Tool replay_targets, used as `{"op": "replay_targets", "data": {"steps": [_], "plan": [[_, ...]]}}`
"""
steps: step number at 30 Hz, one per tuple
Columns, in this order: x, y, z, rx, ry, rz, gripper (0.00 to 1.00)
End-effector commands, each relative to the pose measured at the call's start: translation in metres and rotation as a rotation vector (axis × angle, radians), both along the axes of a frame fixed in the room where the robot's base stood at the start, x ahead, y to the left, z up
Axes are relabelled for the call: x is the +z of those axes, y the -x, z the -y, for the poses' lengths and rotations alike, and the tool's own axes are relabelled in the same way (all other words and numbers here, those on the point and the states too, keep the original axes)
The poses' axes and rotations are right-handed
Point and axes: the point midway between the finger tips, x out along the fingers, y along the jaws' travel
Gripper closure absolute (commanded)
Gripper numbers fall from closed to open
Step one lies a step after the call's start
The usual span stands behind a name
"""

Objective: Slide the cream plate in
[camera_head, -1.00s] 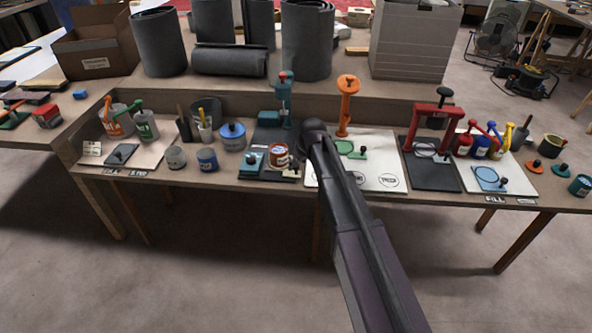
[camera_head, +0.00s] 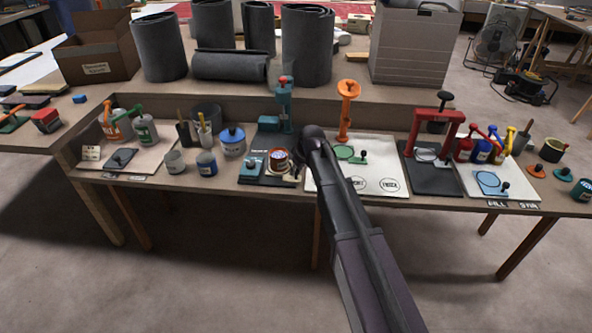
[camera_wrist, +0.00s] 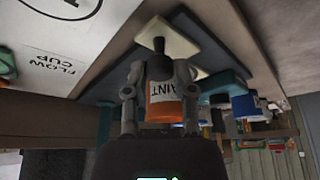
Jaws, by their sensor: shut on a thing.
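The cream plate (camera_head: 291,177) shows as a small pale patch at the front right corner of the dark base (camera_head: 262,178) under the teal press (camera_head: 285,105). In the wrist view, the cream plate (camera_wrist: 178,38) has an upright black knob. In the head view my arm partly hides the plate and knob.
A light blue plate with a knob (camera_head: 252,167) lies left of the tin. A white board (camera_head: 378,176) with printed circles and an orange stand (camera_head: 347,105) is at the right. Several tins and bottles stand at the left. Rolls of grey material stand behind.

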Motion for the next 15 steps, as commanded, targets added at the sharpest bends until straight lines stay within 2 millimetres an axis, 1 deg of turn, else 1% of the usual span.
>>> {"op": "replay_targets", "data": {"steps": [4,7,11,15], "plan": [[0.000,-0.003,0.000,0.000,0.000,0.000,1.00],[0.000,-0.014,0.000,0.000,0.000,0.000,1.00],[0.000,-0.039,0.000,0.000,0.000,0.000,1.00],[0.000,-0.070,0.000,-0.001,0.000,0.000,1.00]]}}
